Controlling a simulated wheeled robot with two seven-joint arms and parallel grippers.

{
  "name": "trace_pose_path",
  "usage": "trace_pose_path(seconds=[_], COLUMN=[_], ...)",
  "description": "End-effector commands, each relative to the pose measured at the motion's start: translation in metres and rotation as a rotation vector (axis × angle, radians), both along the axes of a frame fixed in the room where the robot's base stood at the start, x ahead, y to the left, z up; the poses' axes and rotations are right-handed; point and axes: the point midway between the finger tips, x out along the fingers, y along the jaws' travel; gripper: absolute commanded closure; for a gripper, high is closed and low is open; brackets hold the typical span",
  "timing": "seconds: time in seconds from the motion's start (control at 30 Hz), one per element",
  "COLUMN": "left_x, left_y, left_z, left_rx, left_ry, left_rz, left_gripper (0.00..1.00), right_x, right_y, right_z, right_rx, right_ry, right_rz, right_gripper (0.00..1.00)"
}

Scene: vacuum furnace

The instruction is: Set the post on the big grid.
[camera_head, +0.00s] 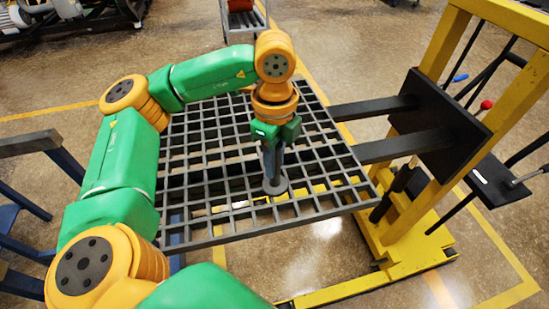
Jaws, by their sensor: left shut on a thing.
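The big grid (300,218) is a dark grey lattice plate lying flat across the middle of the view. My left gripper (272,152) points down over the right half of the grid and is shut on the post. The grey post (275,187) is upright, with a round disc foot at its lower end, and the fingers hide much of its shaft. The foot appears at or just above the grid bars; I cannot tell whether it touches. My right gripper is not in view.
A yellow lift frame (415,225) stands at the right, its two dark forks (405,146) reaching to the grid. Blue supports (30,205) stand at the left. A small cart (243,20) is at the back. Most of the grid is bare.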

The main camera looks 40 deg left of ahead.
Motion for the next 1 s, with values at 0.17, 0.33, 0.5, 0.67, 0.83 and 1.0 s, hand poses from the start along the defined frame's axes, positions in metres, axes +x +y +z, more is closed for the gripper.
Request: trace_pose_path(seconds=[0.17,0.33,0.5,0.67,0.83,1.0], left_x=[0.0,0.0,0.0,0.001,0.001,0.0], left_y=[0.0,0.0,0.0,-0.001,0.0,0.0], left_z=[-0.002,-0.002,0.003,0.026,0.075,0.11], left_rx=[0.0,0.0,0.0,-0.002,0.0,0.0], left_ry=[0.0,0.0,0.0,-0.005,-0.005,-0.003], left_rz=[0.0,0.0,0.0,0.0,0.0,0.0], left_gripper=[0.44,0.41,0.41,0.41,0.41,0.41], right_x=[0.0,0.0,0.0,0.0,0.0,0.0], right_y=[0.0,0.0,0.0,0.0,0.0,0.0], right_z=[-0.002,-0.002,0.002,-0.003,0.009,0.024], right_rx=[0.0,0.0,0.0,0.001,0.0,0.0], right_ry=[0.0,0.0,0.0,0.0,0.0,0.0], right_rz=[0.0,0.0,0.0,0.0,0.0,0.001], right_gripper=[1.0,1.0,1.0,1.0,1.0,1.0])
